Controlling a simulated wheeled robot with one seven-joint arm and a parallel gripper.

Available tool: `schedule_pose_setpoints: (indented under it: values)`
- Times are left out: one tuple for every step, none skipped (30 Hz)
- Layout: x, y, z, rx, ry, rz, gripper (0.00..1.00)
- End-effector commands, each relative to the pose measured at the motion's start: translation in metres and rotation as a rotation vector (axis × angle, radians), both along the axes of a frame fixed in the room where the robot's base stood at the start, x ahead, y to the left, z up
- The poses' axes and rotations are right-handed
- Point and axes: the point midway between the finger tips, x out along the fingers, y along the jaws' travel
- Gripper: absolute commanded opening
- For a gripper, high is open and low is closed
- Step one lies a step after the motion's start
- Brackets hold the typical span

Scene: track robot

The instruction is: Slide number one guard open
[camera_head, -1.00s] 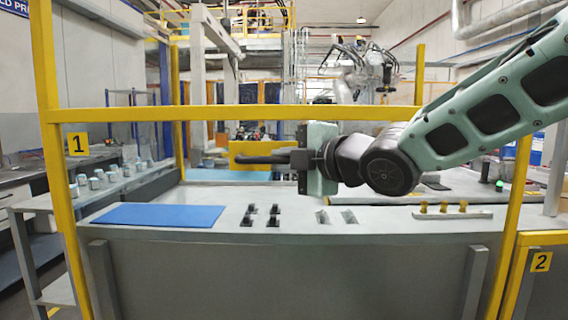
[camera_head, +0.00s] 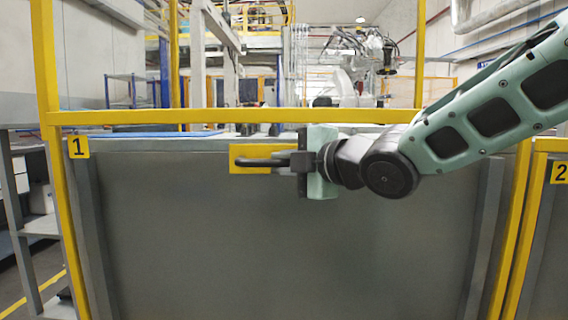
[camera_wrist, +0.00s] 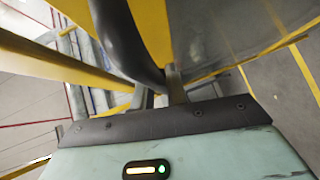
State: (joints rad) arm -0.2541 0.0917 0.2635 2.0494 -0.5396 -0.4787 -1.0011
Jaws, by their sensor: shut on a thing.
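The number one guard is a yellow frame with a crossbar (camera_head: 240,116) and a "1" tag (camera_head: 78,148) at its left. A yellow plate (camera_head: 245,151) below the crossbar carries a black bar handle (camera_head: 255,163). My gripper (camera_head: 290,160) comes from the right and is shut on the handle at its right part. The wrist view also shows the dark handle (camera_wrist: 127,42) passing between my gripper's fingers (camera_wrist: 160,92).
The grey bench front (camera_head: 270,240) fills the space behind the guard. A blue mat (camera_head: 150,134) shows edge-on on its top. A yellow post with a "2" tag (camera_head: 562,173) stands at right. A robot arm (camera_head: 365,60) is farther back.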

Motion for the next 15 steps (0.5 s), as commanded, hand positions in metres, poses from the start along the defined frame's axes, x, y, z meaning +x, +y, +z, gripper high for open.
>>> schedule_pose_setpoints:
  values:
    - [0.000, -0.001, -0.018, -0.003, 0.004, -0.002, 0.00]
    - [0.000, -0.001, -0.022, -0.003, 0.004, -0.002, 0.00]
    - [0.000, -0.001, -0.026, -0.004, 0.004, -0.002, 0.00]
    - [0.000, -0.001, -0.029, -0.004, 0.004, -0.002, 0.00]
    - [0.000, -0.001, -0.032, -0.004, 0.004, -0.002, 0.00]
    - [0.000, -0.001, -0.035, -0.004, 0.004, -0.002, 0.00]
    - [0.000, -0.001, -0.037, -0.004, 0.004, -0.002, 0.00]
    - [0.000, -0.001, -0.038, -0.004, 0.004, -0.002, 0.00]
    - [0.000, -0.001, -0.040, -0.004, 0.004, -0.002, 0.00]
    - [0.000, -0.001, -0.041, -0.004, 0.004, -0.002, 0.00]
    - [0.000, -0.001, -0.042, -0.004, 0.004, -0.002, 0.00]
    - [0.000, -0.001, -0.043, -0.003, 0.003, -0.002, 0.00]
    - [0.000, -0.001, -0.043, -0.003, 0.003, -0.002, 0.00]
    - [0.000, -0.001, -0.043, -0.003, 0.003, -0.002, 0.00]
    - [0.000, -0.001, -0.043, -0.003, 0.003, -0.002, 0.00]
